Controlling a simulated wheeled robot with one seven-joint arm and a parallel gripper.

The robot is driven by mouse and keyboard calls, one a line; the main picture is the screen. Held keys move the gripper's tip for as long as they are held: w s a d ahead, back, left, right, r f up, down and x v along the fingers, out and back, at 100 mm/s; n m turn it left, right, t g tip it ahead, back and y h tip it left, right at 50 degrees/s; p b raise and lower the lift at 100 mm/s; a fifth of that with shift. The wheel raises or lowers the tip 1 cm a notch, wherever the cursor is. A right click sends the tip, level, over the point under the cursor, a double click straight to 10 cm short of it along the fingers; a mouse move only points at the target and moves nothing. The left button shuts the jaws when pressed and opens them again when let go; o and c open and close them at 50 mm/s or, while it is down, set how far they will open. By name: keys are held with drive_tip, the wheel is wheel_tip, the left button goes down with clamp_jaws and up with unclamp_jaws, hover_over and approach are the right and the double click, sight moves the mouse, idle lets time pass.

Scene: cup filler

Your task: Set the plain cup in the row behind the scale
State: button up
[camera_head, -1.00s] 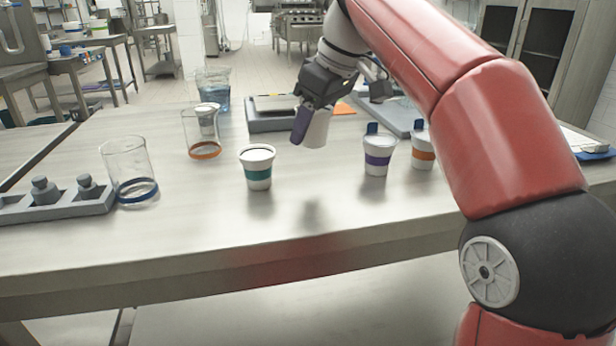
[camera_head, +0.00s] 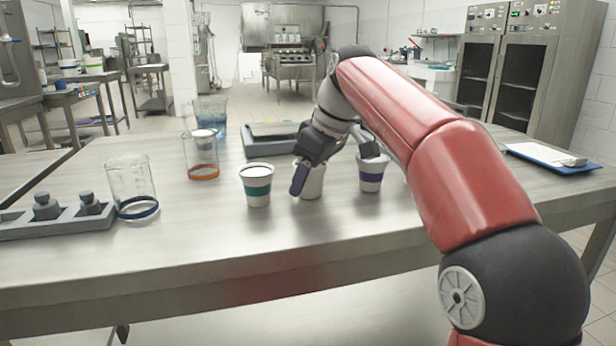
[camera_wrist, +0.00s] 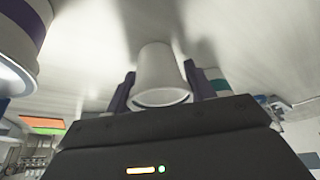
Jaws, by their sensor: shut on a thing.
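My gripper (camera_head: 310,181) is shut on the plain white cup (camera_head: 316,183). The cup is upright, low over the table, between the teal-banded cup (camera_head: 257,188) and the purple-banded cup (camera_head: 371,176). I cannot tell if its base touches the table. In the wrist view the plain cup (camera_wrist: 160,72) sits between the two purple fingers (camera_wrist: 158,92). The purple-banded cup (camera_wrist: 22,35) is at left there, and the teal-banded cup (camera_wrist: 216,82) is partly hidden by a finger. A grey flat device (camera_head: 268,147), perhaps the scale, stands behind the cups.
A clear beaker with a blue band (camera_head: 135,190) and a grey weight holder (camera_head: 62,218) stand left. A beaker with an orange band (camera_head: 202,160) and a blue-tinted container (camera_head: 211,112) stand farther back. A clipboard (camera_head: 550,157) lies right. The table front is clear.

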drive_tip(key=o, duration=1)
drive_tip(key=shift+c, duration=0.2)
drive_tip(key=shift+r+p, duration=0.3)
drive_tip(key=shift+r, duration=0.15)
drive_tip(key=p+v, duration=0.3)
drive_tip(key=v, duration=0.6)
drive_tip(key=shift+r, duration=0.1)
drive_tip(key=shift+v, duration=1.15)
